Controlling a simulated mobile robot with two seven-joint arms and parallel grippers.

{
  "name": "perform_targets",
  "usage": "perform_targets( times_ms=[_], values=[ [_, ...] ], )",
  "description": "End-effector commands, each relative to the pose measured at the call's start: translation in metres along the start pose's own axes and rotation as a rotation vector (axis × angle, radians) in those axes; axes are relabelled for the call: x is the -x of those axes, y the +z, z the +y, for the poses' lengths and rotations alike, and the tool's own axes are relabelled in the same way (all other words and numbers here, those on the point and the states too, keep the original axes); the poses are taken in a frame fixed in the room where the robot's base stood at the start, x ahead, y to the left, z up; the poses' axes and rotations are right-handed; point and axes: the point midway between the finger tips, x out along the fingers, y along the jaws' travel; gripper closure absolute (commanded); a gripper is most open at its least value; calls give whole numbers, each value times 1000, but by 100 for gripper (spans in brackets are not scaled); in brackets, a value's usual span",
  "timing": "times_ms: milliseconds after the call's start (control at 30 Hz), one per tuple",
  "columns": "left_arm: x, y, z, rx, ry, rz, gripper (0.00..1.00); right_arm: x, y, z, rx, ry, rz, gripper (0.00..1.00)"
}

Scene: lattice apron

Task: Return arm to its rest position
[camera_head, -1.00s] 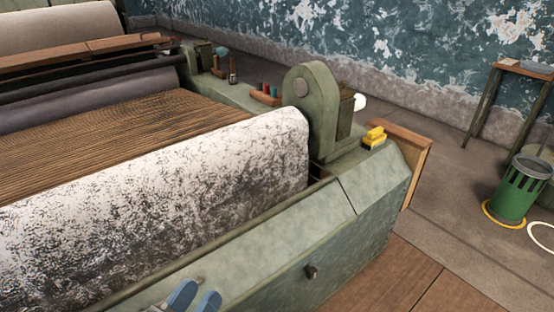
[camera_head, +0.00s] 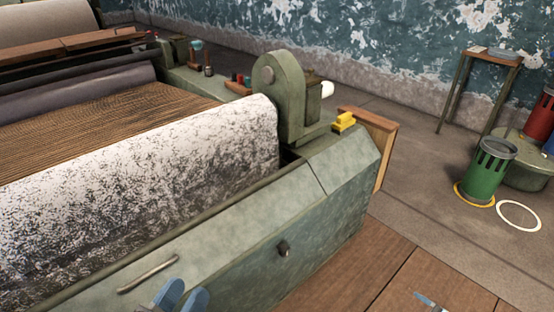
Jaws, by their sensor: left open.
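My left gripper (camera_head: 181,296) shows at the bottom edge, left of centre. Its two blue fingers stand apart with nothing between them, and the arm behind it is cut off by the frame. It is in front of the green machine's side panel (camera_head: 225,252), just below a metal handle (camera_head: 148,274). I cannot tell whether the fingers touch the panel. My right gripper is not clearly visible.
A speckled white roller (camera_head: 180,150) lies along the machine. A yellow block (camera_head: 344,122) sits on its end. A green bin (camera_head: 489,170), a white ring (camera_head: 518,216) and a stool (camera_head: 485,58) stand right. A small blue-grey thing (camera_head: 430,302) at the bottom is unclear.

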Motion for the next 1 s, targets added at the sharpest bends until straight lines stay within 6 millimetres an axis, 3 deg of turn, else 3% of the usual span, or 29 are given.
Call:
perform_targets(
  times_ms=[33,167,367,467,567,700,1000],
  values=[
    [0,0,0,0,0,0,57,-12,-14,-6,-17,8,8,32],
    [0,0,0,0,0,0,57,-32,-43,-10,-51,27,2,32],
    [0,0,0,0,0,0,57,-61,-103,-17,-131,54,-6,32],
    [0,0,0,0,0,0,57,-75,-148,-21,-190,66,-12,32],
    [0,0,0,0,0,0,57,-87,-206,-24,-271,72,-20,32],
    [0,0,0,0,0,0,57,-92,-280,-25,-379,66,-32,32],
    [0,0,0,0,0,0,57,-82,-392,-19,-538,31,-46,32]
  ],
)
